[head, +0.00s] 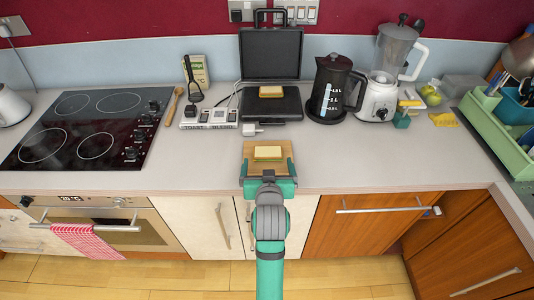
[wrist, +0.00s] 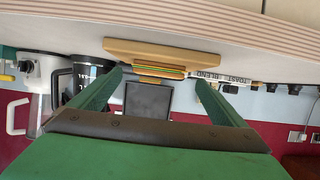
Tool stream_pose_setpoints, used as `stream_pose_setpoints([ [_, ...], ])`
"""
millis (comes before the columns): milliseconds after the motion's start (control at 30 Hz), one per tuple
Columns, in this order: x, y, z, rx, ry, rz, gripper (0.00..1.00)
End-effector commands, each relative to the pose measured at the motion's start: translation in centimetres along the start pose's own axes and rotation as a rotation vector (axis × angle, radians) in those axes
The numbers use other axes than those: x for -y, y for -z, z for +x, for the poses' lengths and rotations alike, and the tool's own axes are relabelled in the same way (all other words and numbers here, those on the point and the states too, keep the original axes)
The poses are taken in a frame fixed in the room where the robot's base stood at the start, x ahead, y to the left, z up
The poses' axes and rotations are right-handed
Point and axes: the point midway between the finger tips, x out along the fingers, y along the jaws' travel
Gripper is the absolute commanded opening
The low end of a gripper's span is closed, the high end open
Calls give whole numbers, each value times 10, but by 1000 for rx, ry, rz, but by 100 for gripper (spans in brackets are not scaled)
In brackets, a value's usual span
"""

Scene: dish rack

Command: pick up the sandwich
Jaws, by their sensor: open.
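A sandwich (head: 268,152) lies on a wooden board (head: 251,147) near the counter's front edge. A similar bread-coloured piece (head: 271,91) lies in the open sandwich maker (head: 270,55) behind. My gripper (head: 268,172) is at the front of the board, its fingers partly hidden by the wrist. The wrist view is upside down. There the sandwich (wrist: 160,70), with coloured layers at its edge, shows against the board (wrist: 175,52). My open gripper (wrist: 160,80) has one finger to each side of the sandwich, and nothing visible is held.
A black kettle (head: 334,88) and a blender (head: 378,95) stand at the back right. A dark hob (head: 85,125) is at the left, with a wooden spoon (head: 174,105) beside it. A green dish rack (head: 497,130) is at the far right.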

Motion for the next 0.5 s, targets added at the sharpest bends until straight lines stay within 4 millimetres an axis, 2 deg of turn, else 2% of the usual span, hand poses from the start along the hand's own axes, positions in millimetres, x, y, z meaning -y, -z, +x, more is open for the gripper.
stream_pose_setpoints([
  [167,-2,2,10,-1,-3,1,95],
  [500,-1,7,52,0,-2,1,95],
])
